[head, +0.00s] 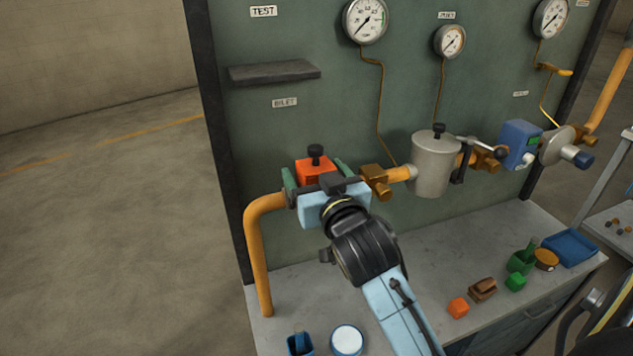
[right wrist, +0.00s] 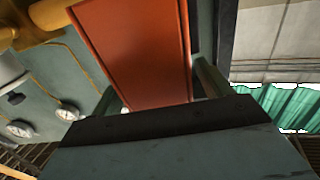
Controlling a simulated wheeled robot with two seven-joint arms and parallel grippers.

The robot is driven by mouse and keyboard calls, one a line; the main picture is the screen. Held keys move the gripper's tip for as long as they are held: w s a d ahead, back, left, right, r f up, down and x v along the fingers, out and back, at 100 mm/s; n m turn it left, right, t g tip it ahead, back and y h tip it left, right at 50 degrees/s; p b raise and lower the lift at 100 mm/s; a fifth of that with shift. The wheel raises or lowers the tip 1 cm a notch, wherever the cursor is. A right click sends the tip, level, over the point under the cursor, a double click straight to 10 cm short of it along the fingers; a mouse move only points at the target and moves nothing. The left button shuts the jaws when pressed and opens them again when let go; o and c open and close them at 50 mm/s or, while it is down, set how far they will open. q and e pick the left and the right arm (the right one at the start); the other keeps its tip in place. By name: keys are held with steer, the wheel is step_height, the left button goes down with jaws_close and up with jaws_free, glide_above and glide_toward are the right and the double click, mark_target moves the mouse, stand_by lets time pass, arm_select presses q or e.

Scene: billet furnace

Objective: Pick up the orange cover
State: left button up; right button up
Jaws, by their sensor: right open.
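The orange cover (head: 312,172) is a box with a black knob on top. It sits on the pipe line in front of the green panel, near the bend of the orange pipe. It also shows large in the right wrist view (right wrist: 135,50). My right gripper (head: 316,176) is open, with one green finger on each side of the cover. In the right wrist view the cover lies between the fingers (right wrist: 158,90); I cannot tell whether they touch it. The gripper body hides the cover's lower front. My left gripper is not in view.
A grey cylinder (head: 435,165) and a brass fitting (head: 376,181) stand right of the cover. A small shelf (head: 273,72) is above it. The bench (head: 420,290) holds an orange block (head: 458,307), green pieces, a blue tray (head: 570,248) and a white-topped round item (head: 347,340).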

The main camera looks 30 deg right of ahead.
steer(key=shift+w+d, duration=0.15)
steer(key=shift+w, duration=0.5)
steer(key=c, duration=1.2)
steer(key=shift+o, duration=0.2)
steer(key=shift+r, duration=0.1)
